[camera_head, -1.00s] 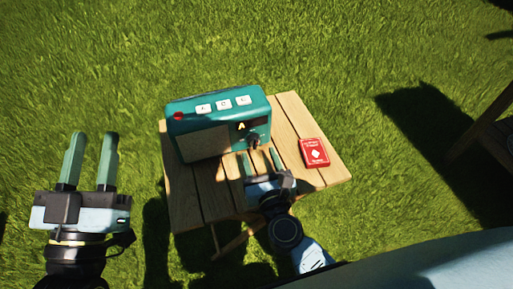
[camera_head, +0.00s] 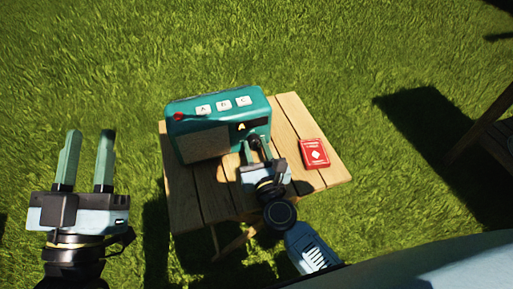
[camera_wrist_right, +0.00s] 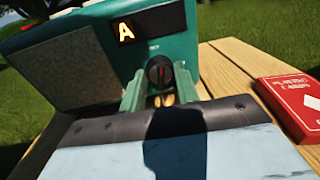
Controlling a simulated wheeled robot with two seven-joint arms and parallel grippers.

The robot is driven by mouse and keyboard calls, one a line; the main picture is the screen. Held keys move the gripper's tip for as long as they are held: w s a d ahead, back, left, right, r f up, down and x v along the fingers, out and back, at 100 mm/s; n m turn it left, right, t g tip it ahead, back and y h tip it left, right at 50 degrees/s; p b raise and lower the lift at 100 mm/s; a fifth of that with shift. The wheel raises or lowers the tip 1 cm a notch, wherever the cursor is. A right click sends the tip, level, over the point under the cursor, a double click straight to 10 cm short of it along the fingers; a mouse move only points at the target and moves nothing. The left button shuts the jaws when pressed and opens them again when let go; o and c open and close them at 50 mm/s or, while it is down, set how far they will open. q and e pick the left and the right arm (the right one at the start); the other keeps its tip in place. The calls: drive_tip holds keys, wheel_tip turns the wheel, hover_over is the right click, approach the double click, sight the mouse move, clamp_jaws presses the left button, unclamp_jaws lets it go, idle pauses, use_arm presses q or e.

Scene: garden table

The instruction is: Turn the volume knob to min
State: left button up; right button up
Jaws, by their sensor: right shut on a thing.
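A teal radio (camera_head: 192,121) stands on the wooden table, with buttons A, B and C, a red button on top, and a lit letter A on its front display. The dark round volume knob (camera_wrist_right: 159,72) with a red mark is on its front, in the right wrist view. The red mark points roughly up. My right gripper (camera_head: 256,141) is at the radio's front right, its fingers (camera_wrist_right: 158,86) on either side of the knob and shut on it. In the head view the fingers partly hide the knob. My left gripper (camera_head: 85,135) is open and empty, over the grass left of the table.
A red card box (camera_head: 314,153) lies on the table right of the radio, and also shows in the right wrist view (camera_wrist_right: 300,102). The slatted table (camera_head: 290,110) is small, with grass around it. A dark chair-like shape stands at the far right.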

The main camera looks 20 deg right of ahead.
drive_tip(key=shift+n+p, duration=0.35)
drive_tip(key=shift+n, duration=1.25)
use_arm(q)
drive_tip(key=f+g, duration=0.1)
drive_tip(key=w+f+g, duration=0.1)
drive_tip(key=f, duration=0.1)
drive_tip(key=shift+a+y, duration=0.1)
drive_tip(key=shift+y, duration=0.2)
drive_tip(key=shift+r, duration=0.1)
use_arm(e)
drive_tip(key=o, duration=1)
use_arm(q)
drive_tip(key=f+g, duration=0.1)
drive_tip(key=f+g+y+p, duration=0.1)
drive_tip(key=f, duration=0.1)
drive_tip(key=a+f+g, duration=0.1)
drive_tip(key=f, duration=0.1)
drive_tip(key=shift+w+f+g, duration=0.2)
drive_tip(key=shift+f+g, duration=0.05)
drive_tip(key=shift+g, duration=0.15)
use_arm(e)
drive_tip(key=s, duration=1.3)
drive_tip(key=shift+s+a+f, duration=0.2)
drive_tip(key=shift+s, duration=0.05)
